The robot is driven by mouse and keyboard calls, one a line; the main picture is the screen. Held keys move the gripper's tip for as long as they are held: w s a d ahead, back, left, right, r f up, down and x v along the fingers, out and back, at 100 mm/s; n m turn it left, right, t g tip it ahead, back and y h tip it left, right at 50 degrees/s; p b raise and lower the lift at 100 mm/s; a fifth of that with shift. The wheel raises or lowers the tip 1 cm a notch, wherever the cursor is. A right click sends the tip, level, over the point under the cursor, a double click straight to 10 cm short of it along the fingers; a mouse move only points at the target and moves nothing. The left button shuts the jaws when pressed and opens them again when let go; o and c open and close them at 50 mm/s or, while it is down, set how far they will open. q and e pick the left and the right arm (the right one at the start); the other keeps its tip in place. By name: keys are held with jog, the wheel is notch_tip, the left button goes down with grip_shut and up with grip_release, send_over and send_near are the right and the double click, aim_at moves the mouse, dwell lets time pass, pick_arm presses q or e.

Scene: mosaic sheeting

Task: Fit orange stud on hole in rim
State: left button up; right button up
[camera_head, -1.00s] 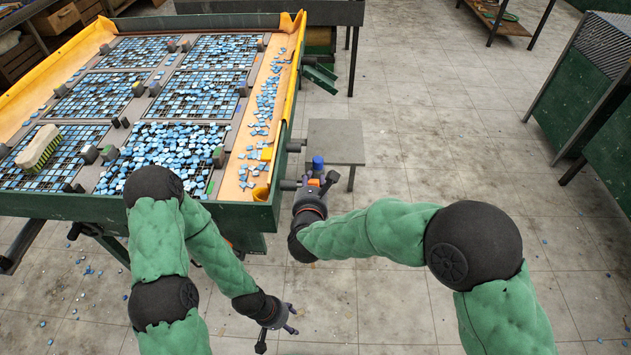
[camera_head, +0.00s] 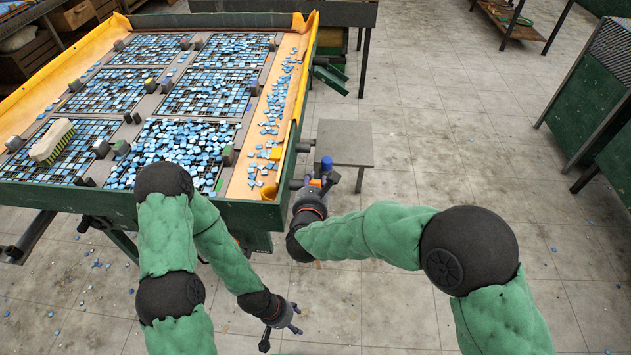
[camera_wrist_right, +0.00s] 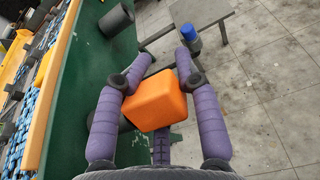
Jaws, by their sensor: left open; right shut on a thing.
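My right gripper (camera_head: 322,181) is beside the outer right side of the sheeting table, near its front corner. In the right wrist view its purple fingers (camera_wrist_right: 160,68) are shut on the orange stud (camera_wrist_right: 157,98), a rounded block. A bit of orange shows at this gripper in the head view. The table's rim (camera_head: 287,165) is green outside with a yellow-orange lining; the wrist view shows its green side (camera_wrist_right: 80,95) just left of the stud. I cannot make out the hole. My left gripper (camera_head: 292,318) is open and empty, low in front of the table.
Dark cylinders stick out of the table's right side, one (camera_wrist_right: 116,20) clear in the wrist view. A small grey side table (camera_head: 346,143) stands close by, with a blue-topped item (camera_wrist_right: 193,36) near it. Open floor (camera_head: 440,160) lies to the right.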

jog(key=o, duration=1.3)
jog(key=shift+a, duration=0.1)
jog(key=shift+c, duration=0.2)
jog(key=v, duration=1.2)
jog(key=shift+f, duration=0.1)
